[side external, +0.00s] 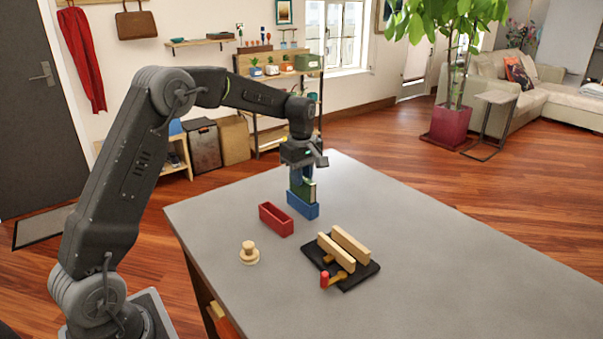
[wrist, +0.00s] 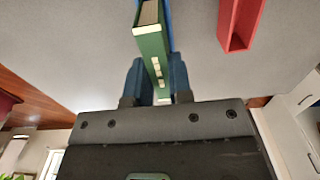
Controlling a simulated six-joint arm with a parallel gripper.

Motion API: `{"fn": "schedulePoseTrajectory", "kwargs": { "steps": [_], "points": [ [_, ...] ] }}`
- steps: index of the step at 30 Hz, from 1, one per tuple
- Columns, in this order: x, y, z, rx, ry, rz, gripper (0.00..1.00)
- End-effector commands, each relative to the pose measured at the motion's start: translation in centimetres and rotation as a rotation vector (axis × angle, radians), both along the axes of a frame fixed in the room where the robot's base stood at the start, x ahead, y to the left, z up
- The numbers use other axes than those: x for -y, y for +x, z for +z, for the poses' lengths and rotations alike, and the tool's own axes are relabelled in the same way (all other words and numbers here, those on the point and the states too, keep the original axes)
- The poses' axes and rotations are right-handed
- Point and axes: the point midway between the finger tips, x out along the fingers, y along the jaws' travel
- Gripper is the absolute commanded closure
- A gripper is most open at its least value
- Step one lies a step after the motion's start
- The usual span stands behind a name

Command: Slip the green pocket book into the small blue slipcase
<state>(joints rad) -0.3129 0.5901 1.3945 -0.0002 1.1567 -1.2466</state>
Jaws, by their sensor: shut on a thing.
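The green pocket book (side external: 309,191) is upright between the fingers of my gripper (side external: 301,184), its pale page edges showing in the wrist view (wrist: 151,42). My gripper is shut on it from above. The small blue slipcase (side external: 303,209) stands on the grey table directly below. In the side view the book's lower end meets the slipcase's open top and is hidden by its wall; I cannot tell how deep it sits. In the wrist view only a thin blue strip of the slipcase shows behind the book.
A red slipcase (side external: 276,220) stands open-topped just left of the blue one; it also shows in the wrist view (wrist: 239,22). A round wooden piece (side external: 249,254) and a black base (side external: 350,282) with wooden bars and a red-ended tool are nearer. The table's right side is clear.

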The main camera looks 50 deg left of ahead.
Motion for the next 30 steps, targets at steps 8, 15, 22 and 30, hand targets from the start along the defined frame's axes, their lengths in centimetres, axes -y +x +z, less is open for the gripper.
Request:
{"fn": "schedulePoseTrajectory", "kwargs": {
  "steps": [8,15,22,30],
  "points": [
    [0.0,0.0,-0.8,-0.001,-0.001,0.0,1.0],
    [0.0,0.0,-1.5,0.0,0.0,0.0,1.0],
    [0.0,0.0,-2.1,0.0,0.0,0.0,1.0],
    [0.0,0.0,-3.0,-0.001,-0.001,0.0,1.0]
  ]
}}
